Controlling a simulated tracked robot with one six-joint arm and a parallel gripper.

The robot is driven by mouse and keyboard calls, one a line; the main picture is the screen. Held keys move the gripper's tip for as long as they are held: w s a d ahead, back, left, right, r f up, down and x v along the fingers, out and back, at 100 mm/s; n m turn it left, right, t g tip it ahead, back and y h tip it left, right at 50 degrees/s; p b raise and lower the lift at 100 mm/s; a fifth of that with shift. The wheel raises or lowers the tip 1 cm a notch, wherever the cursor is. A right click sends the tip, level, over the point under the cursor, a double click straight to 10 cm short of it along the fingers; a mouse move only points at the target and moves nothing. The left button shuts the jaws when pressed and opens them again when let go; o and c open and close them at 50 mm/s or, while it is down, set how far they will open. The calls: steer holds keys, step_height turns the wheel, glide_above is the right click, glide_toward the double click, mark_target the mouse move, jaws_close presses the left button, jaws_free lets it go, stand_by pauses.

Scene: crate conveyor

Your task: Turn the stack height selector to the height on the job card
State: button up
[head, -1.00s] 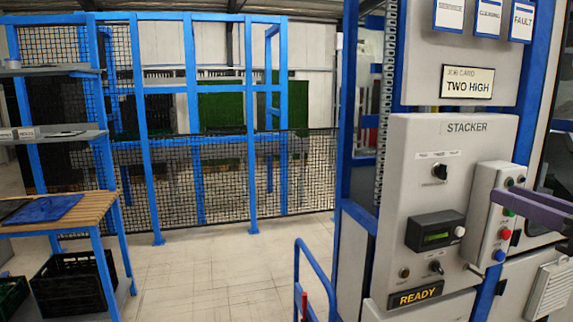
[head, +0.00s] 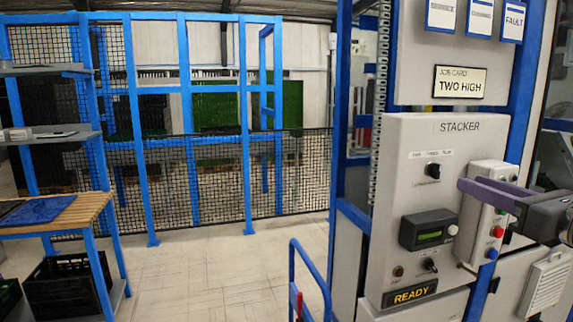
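The job card (head: 459,88) reads "TWO HIGH" on the upper cabinet. Below it is the grey stacker panel (head: 391,160). A black rotary knob (head: 433,170) sits under a row of three small labels (head: 432,155), too small to read surely. It looks like the height selector; where its pointer stands I cannot tell. A second black knob (head: 430,265) is lower down. My gripper (head: 468,184) reaches in from the right with purple fingers, in front of the button box and right of the upper knob, apparently apart from it. Its finger gap is unclear from this angle.
A button box (head: 475,222) with green, red and blue buttons projects beside the panel. A small display (head: 428,230) and a lit "READY" sign (head: 409,294) are below the knob. A blue rail (head: 310,272) stands left of the panel. Open floor (head: 200,275) lies further left.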

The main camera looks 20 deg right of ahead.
mark_target(440, 171)
steer(key=shift+w+a, duration=0.15)
steer(key=shift+w, duration=4.05)
steer(key=shift+c, duration=0.3)
jaws_close()
